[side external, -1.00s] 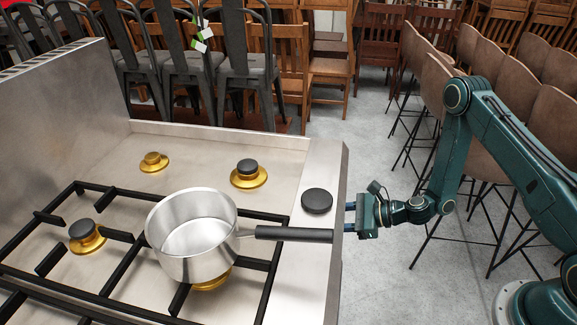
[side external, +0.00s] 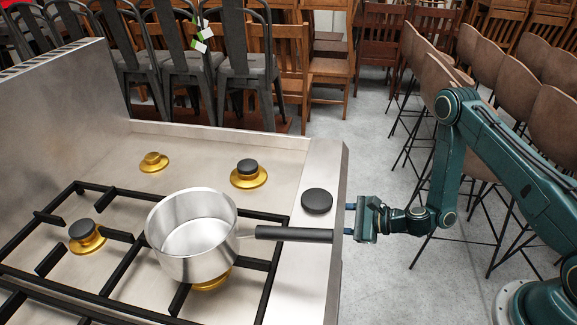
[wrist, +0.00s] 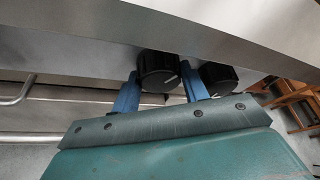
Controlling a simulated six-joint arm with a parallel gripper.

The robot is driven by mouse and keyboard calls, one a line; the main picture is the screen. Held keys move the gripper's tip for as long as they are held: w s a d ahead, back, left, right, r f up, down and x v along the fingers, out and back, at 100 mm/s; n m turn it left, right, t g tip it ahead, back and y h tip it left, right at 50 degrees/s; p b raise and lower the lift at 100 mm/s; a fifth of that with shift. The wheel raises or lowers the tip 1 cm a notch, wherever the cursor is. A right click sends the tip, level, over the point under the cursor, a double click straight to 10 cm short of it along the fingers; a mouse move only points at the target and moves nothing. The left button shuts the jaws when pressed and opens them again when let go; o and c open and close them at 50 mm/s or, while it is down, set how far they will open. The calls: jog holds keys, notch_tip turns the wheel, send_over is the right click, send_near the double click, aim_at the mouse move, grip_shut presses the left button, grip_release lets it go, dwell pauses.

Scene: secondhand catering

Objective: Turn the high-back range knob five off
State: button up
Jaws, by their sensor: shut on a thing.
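A black range knob (wrist: 157,66) with a pale mark on its face sits on the front panel of the steel range (side external: 322,168) in the wrist view. My gripper (wrist: 160,88) has one blue finger on each side of this knob and is shut on it. In the side external view my gripper (side external: 348,219) is at the front edge of the range, and the front knobs are hidden. A second black knob (wrist: 218,77) is just right of my right finger. I see no number that tells which knob is five.
A steel saucepan (side external: 190,240) stands on the black grate (side external: 62,284), its dark handle (side external: 293,234) reaching over the front ledge near my gripper. A black disc (side external: 317,201) lies on that ledge. Stools (side external: 505,130) stand behind my arm. An oven rail (wrist: 18,92) is at left.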

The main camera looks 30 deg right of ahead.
jog(key=o, duration=1)
jog(key=shift+m+g, duration=0.4)
jog(key=shift+m, duration=0.1)
